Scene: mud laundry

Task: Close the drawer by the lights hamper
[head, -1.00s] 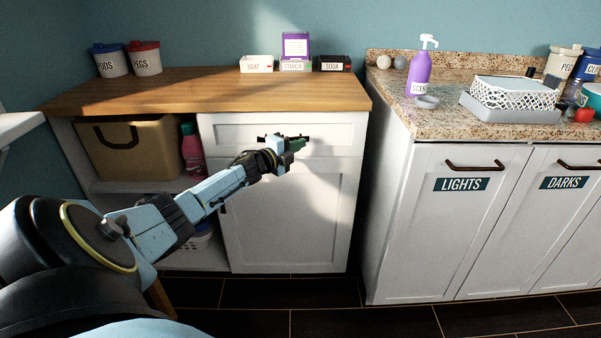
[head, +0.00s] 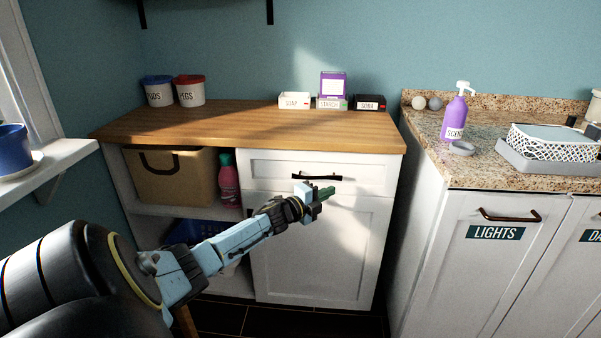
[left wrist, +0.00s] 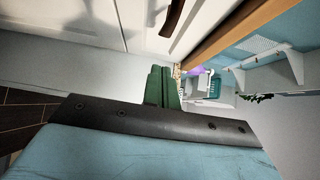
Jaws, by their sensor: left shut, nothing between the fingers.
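The white drawer (head: 270,170) sits under the wooden counter, left of the lights hamper (head: 460,265). Its front looks about flush with the cabinet; I see no clear gap. Its dark handle (head: 317,177) is also at the top of the left wrist view (left wrist: 172,18). My left gripper (head: 326,192) is shut and empty, just below the handle in the head view. Its green fingers (left wrist: 162,87) lie together in the left wrist view, apart from the handle there. Whether they touch the cabinet front is unclear. My right gripper is out of view.
The wooden counter (head: 230,130) overhangs the drawer. An open shelf at left holds a tan bin (head: 175,178) and a pink bottle (head: 228,185). The cabinet door (head: 315,250) is below the drawer. A white ledge (head: 50,168) juts in at far left.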

